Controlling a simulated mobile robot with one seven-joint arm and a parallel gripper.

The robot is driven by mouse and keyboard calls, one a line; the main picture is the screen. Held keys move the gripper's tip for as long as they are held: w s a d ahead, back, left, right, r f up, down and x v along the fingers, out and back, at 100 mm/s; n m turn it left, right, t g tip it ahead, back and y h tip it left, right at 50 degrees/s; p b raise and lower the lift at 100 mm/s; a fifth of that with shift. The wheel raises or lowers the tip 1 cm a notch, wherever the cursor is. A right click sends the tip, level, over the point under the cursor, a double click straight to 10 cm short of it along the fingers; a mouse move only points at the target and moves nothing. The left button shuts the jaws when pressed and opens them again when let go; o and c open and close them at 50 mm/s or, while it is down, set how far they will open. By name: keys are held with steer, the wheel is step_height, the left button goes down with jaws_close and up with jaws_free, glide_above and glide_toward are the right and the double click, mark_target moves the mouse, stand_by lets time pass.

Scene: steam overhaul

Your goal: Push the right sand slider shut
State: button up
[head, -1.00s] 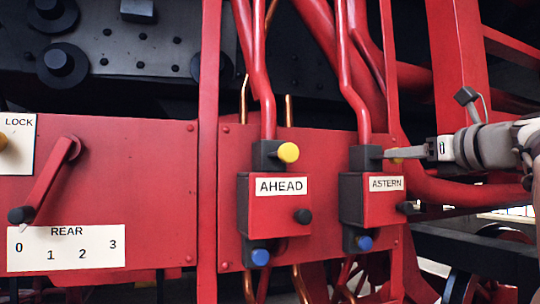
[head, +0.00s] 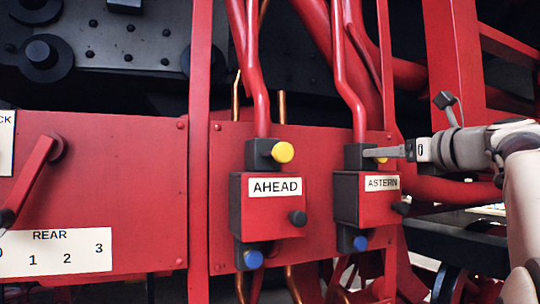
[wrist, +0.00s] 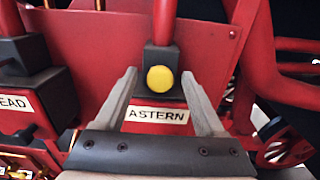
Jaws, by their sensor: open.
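The right sand unit, a red box labelled ASTERN (head: 378,209), stands on the red panel, with a dark block above and below it. A yellow knob (wrist: 160,79) sits on its upper block and is partly hidden by my finger in the head view (head: 381,160). A black knob (head: 401,208) is on the red box's front and a blue knob (head: 360,243) is on the lower block. My gripper (wrist: 159,74) is open, its fingers on either side of the yellow knob in the wrist view. I cannot tell whether they touch it.
The similar AHEAD box (head: 268,212) stands to the left, with its own yellow knob (head: 282,152), black knob and blue knob. Red pipes (head: 346,80) rise above both boxes. A REAR lever (head: 32,170) and scale are farther left. A red upright (head: 200,150) divides the panels.

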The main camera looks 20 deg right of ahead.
steer(key=shift+s, duration=0.1)
steer(key=s+d+b, duration=0.1)
steer(key=s+b, duration=0.1)
steer(key=s, duration=1.5)
steer(key=shift+d, duration=0.2)
steer(key=shift+s, duration=0.1)
